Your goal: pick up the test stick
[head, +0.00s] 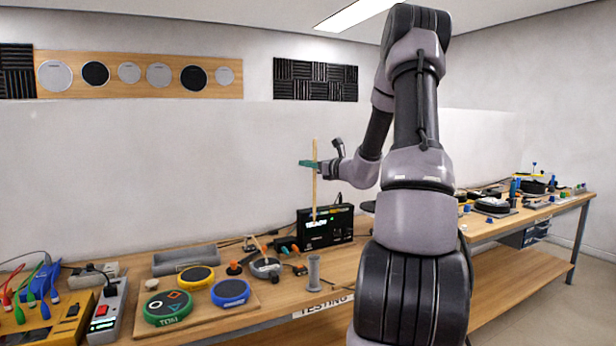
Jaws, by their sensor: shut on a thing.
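The test stick (314,200) is a thin, pale wooden rod, upright in the head view. My gripper (309,164) is shut on the stick in its upper part and holds it above the bench. The stick's lower end shows in front of a black box with a lit display (325,228). I cannot tell whether the lower end touches anything. My arm covers much of the right half of the view.
Round pads in green (167,308), yellow (196,278) and blue (230,292) sit on a wooden board. A grey upright cylinder (313,271) stands right of them. A power strip (107,312) and coloured clips are at left. Another cluttered bench section (490,228) extends right.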

